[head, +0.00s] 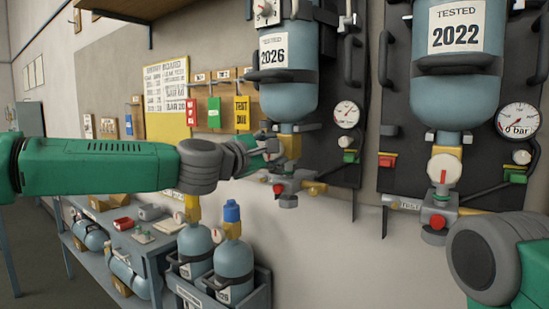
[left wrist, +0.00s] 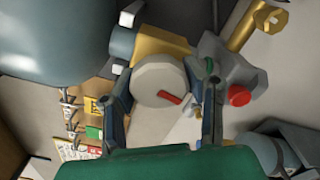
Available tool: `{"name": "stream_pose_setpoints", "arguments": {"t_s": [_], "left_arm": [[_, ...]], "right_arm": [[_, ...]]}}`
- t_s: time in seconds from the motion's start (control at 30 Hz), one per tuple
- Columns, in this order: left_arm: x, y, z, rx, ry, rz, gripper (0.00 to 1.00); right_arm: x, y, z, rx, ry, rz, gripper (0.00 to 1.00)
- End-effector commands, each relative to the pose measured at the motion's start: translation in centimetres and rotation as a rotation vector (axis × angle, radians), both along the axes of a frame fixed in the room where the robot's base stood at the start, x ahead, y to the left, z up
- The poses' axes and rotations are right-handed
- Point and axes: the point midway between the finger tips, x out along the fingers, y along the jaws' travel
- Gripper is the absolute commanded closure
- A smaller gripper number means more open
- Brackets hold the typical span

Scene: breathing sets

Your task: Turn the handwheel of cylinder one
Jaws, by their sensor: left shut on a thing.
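The left hanging grey-blue cylinder (head: 290,102) carries a tag reading 2026; I cannot read a cylinder number on it. Its brass valve (head: 291,146) sits below, with a grey fitting and red button (head: 278,189) under it. My left gripper (head: 268,146) reaches the valve from the left and hides its handwheel in the head view. In the left wrist view the pale round handwheel (left wrist: 158,82) with a red mark lies between the fingers of my left gripper (left wrist: 165,88), which are shut on it. My right gripper is out of view; only my right arm shows at lower right.
A second hanging cylinder (head: 457,85), tagged 2022, has its own white handwheel (head: 443,170) and a gauge (head: 517,120). Another gauge (head: 346,113) is right of the first cylinder. Below stand a bench (head: 147,247) and a crate (head: 262,283) with two cylinders.

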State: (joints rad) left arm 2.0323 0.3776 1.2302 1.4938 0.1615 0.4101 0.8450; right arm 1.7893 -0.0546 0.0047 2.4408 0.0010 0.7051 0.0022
Motion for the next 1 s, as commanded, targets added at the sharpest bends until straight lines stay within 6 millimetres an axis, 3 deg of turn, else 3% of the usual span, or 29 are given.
{"name": "stream_pose_setpoints", "arguments": {"t_s": [0.03,0.4,1.0], "left_arm": [[-0.1,-0.2,-1.2,-0.024,0.035,-0.007,0.89],[-0.1,-0.2,-1.0,-0.169,0.140,-0.006,0.89],[0.0,-0.2,-0.9,-0.198,0.161,-0.004,0.89]], "right_arm": [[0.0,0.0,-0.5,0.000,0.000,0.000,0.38],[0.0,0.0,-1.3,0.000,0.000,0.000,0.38],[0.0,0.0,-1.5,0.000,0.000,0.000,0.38]]}}
